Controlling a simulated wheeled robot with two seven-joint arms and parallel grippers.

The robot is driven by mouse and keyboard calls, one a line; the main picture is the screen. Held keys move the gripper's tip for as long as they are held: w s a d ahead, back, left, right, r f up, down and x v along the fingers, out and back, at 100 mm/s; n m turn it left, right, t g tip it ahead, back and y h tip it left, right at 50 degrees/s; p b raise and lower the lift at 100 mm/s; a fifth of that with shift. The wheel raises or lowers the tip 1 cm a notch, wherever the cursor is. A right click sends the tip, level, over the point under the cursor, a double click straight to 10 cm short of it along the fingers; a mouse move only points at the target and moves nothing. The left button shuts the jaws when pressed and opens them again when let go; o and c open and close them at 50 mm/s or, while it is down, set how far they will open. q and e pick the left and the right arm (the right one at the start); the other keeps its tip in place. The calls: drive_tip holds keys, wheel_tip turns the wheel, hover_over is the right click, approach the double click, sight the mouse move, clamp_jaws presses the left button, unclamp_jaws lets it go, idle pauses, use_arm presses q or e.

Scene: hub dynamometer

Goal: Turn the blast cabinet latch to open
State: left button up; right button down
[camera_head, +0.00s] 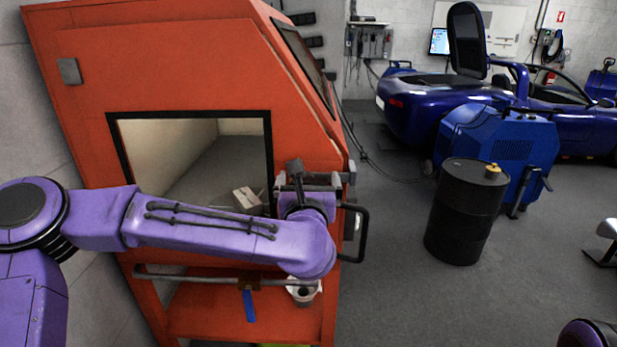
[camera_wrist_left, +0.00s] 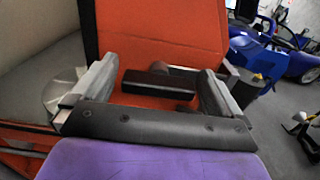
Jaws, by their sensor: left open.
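The orange blast cabinet (camera_head: 190,65) stands at the left in the head view, with a dark-framed opening in its front. In the left wrist view, a dark bar that looks like the latch (camera_wrist_left: 158,84) lies across the orange panel, between the fingers of my left gripper (camera_wrist_left: 157,88). The gripper is open around the bar, and I cannot tell whether either finger touches it. In the head view my left gripper (camera_head: 315,180) is at the cabinet's right front edge, and the latch is hard to make out there. My right gripper is out of view.
A black looped handle (camera_head: 360,232) sticks out at the cabinet's right edge. A small box (camera_head: 248,198) lies inside the cabinet. A black drum (camera_head: 464,215) and a blue machine (camera_head: 495,145) stand to the right, with open floor between drum and cabinet.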

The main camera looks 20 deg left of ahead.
use_arm(q)
drive_tip(key=shift+w, duration=0.2)
drive_tip(key=c, duration=0.8)
drive_tip(key=shift+c, duration=0.2)
drive_tip(key=shift+m, duration=0.3)
drive_tip(key=m, duration=0.4)
drive_tip(key=shift+d, duration=0.1)
drive_tip(key=m+p, duration=0.1)
drive_tip(key=m, duration=0.2)
drive_tip(key=shift+m, duration=0.3)
drive_tip(key=m+p, duration=0.1)
drive_tip(key=m, duration=0.3)
drive_tip(key=shift+d+p, duration=0.1)
drive_tip(key=shift+p, duration=0.3)
drive_tip(key=m, duration=0.2)
drive_tip(key=m+p, duration=0.1)
drive_tip(key=m, duration=0.1)
drive_tip(key=m+p, duration=0.1)
drive_tip(key=shift+f+m, duration=0.3)
drive_tip(key=shift+m, duration=0.1)
